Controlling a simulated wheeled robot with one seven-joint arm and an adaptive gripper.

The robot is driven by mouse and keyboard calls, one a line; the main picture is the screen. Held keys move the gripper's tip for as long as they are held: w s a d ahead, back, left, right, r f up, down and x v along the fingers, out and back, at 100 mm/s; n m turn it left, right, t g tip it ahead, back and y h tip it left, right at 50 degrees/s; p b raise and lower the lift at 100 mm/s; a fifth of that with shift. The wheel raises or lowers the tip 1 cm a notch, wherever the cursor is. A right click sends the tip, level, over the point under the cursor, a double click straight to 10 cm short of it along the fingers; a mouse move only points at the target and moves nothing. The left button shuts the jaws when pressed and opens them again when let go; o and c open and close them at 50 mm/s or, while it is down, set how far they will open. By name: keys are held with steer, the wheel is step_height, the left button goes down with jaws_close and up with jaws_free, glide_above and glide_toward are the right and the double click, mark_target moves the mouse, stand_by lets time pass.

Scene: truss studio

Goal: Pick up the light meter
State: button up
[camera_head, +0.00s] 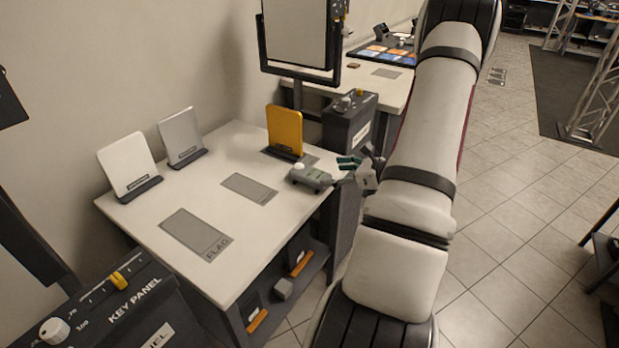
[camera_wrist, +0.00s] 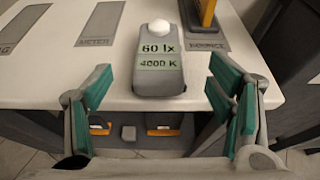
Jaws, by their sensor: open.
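The light meter (camera_head: 313,178) is a small grey device with a white dome on one end. It lies on the white table (camera_head: 150,224) near its right edge. In the wrist view the light meter (camera_wrist: 159,72) shows "60 lx" and "4000 K", with its dome pointing away from me. My gripper (camera_head: 352,167) is at the table's right edge, close to the meter. In the wrist view my gripper (camera_wrist: 158,98) is open, with green pads left and right of the meter's near end. Nothing is between the pads' tips except that near end; contact is not visible.
A yellow panel (camera_head: 285,131) stands behind the meter; white (camera_head: 129,165) and grey (camera_head: 181,137) panels stand along the wall. Flat grey marked patches, one reading METER (camera_wrist: 101,23), lie on the tabletop. A shelf below holds orange-handled items (camera_head: 301,263). Control boxes flank the table.

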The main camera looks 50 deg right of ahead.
mark_target(310, 172)
steer(key=x, duration=0.8)
steer(key=shift+w+a+r, duration=0.1)
steer(key=shift+a, duration=0.05)
steer(key=shift+c, duration=0.6)
steer(key=c, duration=1.2)
